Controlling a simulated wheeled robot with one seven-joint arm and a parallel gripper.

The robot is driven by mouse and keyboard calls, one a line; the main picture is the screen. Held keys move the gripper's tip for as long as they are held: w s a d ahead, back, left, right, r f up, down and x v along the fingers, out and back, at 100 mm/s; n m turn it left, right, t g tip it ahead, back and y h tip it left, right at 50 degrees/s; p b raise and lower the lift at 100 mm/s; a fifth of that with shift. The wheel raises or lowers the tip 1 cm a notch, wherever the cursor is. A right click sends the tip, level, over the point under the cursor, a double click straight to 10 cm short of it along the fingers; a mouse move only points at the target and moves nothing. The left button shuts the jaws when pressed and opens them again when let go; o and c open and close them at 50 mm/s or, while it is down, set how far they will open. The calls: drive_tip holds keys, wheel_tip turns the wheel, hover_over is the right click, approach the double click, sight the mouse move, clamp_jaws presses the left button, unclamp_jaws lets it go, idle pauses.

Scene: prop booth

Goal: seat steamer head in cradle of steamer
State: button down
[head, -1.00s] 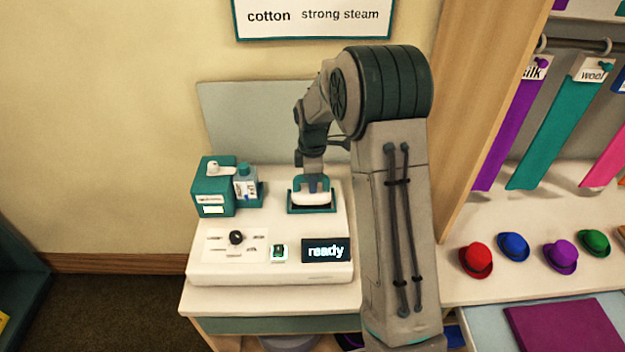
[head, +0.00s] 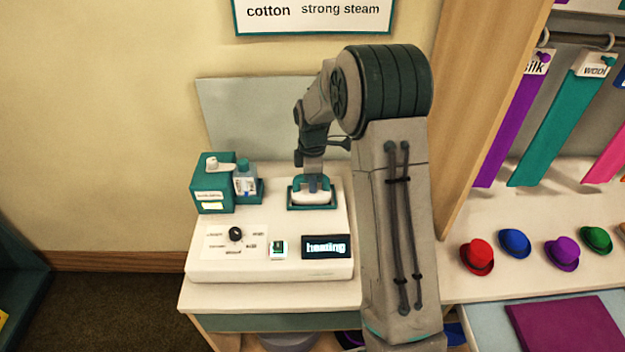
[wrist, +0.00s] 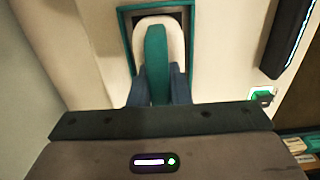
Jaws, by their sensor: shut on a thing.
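The steamer (head: 270,273) is a white console on the bench, with a dark knob (head: 236,234), a small switch (head: 278,249) and a display (head: 326,247) reading "heating". The steamer head (head: 311,197) is white with a teal handle and sits within the teal-rimmed cradle (head: 291,204) at the console's back right. In the wrist view the steamer head (wrist: 176,35) also shows inside the cradle's rim (wrist: 124,21). My gripper (wrist: 158,85) is shut on its teal handle, one dark finger on each side. The underside of the head is hidden, so I cannot tell how fully it rests.
A teal box (head: 213,185) and a clear bottle (head: 245,182) in a teal holder stand left of the cradle. A wooden partition (head: 490,110) rises to the right of my arm. Several coloured hats and hanging cloth strips lie beyond it.

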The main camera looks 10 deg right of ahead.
idle(0.3)
drive_tip(key=c, duration=1.3)
unclamp_jaws()
drive_tip(key=shift+f, duration=0.1)
wheel_tip(320, 180, up, 14)
drive_tip(key=shift+f+b, duration=0.1)
drive_tip(key=shift+b, duration=0.5)
